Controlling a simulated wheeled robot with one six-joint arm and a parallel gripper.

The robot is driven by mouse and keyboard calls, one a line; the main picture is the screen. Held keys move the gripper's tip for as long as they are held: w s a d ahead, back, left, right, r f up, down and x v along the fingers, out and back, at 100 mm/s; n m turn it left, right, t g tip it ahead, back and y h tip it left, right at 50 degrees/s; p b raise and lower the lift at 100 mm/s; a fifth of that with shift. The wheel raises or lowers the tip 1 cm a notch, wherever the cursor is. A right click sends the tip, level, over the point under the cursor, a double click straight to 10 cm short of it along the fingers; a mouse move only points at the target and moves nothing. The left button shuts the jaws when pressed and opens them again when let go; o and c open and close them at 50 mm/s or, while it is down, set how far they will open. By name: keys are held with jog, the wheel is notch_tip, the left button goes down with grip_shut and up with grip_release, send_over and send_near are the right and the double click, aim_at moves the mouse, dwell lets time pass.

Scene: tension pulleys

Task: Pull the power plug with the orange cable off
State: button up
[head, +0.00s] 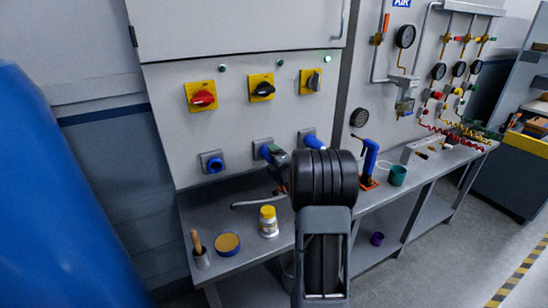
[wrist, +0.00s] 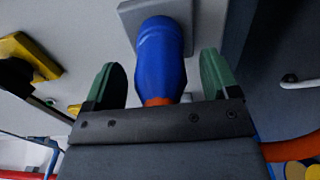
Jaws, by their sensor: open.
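The blue power plug (wrist: 162,62) sits in a grey socket plate (wrist: 128,12) in the wrist view. The orange cable (wrist: 158,101) leaves its near end and passes behind my gripper's body. My gripper (wrist: 163,80) is open, with one green finger on each side of the plug and a visible gap on both sides. In the head view my gripper (head: 277,155) is at the middle of three sockets, where the blue plug (head: 264,151) shows only in part. My arm hides much of this area.
Another blue plug (head: 314,142) sits in the right socket, close to my arm. The left blue socket (head: 212,162) is clear of my arm. Rotary switches (head: 262,88) are above. A yellow-lidded jar (head: 268,222) and a tin (head: 227,244) stand on the bench (head: 340,215) below.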

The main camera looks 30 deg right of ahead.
jog(key=shift+w+a+r, duration=0.1)
jog(key=shift+w+r, duration=0.25)
jog(key=shift+r, duration=0.3)
jog(key=shift+f, duration=0.1)
jog(key=c, duration=1.2)
jog(key=o, duration=1.3)
jog(key=shift+a, duration=0.1)
jog(key=shift+s+f, duration=0.15)
jog(key=shift+s+f+b, duration=0.2)
jog(key=shift+f+b, duration=0.05)
jog(key=shift+b, duration=0.05)
jog(key=shift+s+a+f+b, duration=0.15)
jog(key=shift+s+f+b, duration=0.1)
jog(key=shift+s+f, duration=0.25)
jog(key=shift+s+a+f+b, duration=0.15)
jog(key=shift+s+f+b, duration=0.1)
jog(key=shift+f, duration=0.3)
jog(key=shift+s+a+r, duration=0.15)
jog(key=shift+s+r, duration=0.15)
jog(key=shift+s, duration=1.75)
jog(key=shift+s+a+r, duration=0.15)
jog(key=shift+s+r, duration=0.2)
jog(key=shift+s, duration=1.65)
jog(key=shift+s+a+r, duration=0.15)
jog(key=shift+s+r, duration=0.15)
jog(key=shift+s, duration=1.75)
